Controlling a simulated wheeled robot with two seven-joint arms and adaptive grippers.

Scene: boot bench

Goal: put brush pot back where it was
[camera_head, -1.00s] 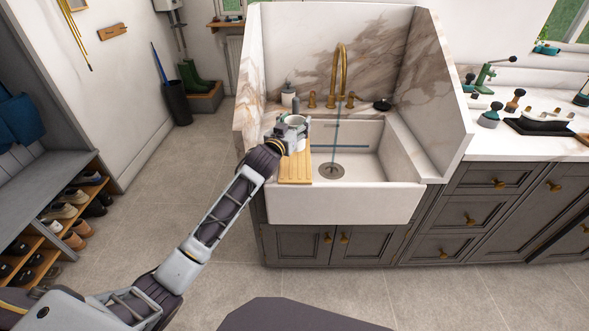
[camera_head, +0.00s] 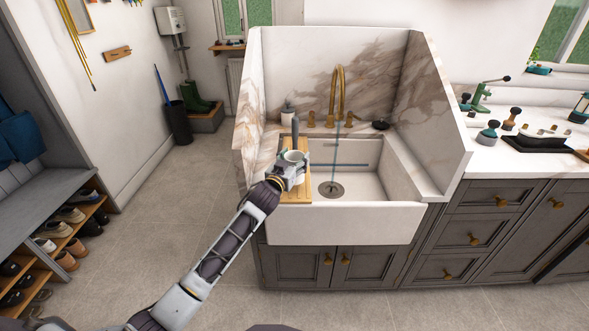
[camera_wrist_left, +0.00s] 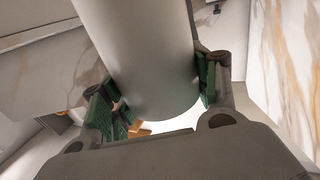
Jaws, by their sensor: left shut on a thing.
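The brush pot is a pale cylinder (camera_head: 295,156), held upright by my left gripper (camera_head: 288,172) over the wooden board (camera_head: 294,197) at the sink's left side. In the left wrist view the pot (camera_wrist_left: 145,60) stands between the green-padded fingers (camera_wrist_left: 160,105), which are shut on it. A slim grey upright thing (camera_head: 295,128) shows just behind the pot; I cannot tell whether it is in the pot or beyond it. The gap between pot and board is hidden. My right gripper is out of view.
The white sink (camera_head: 345,222) has a brass tap (camera_head: 338,90) and marble walls on its sides and back. A soap dispenser (camera_head: 287,114) stands at the back left. The basin around the drain (camera_head: 331,189) is clear.

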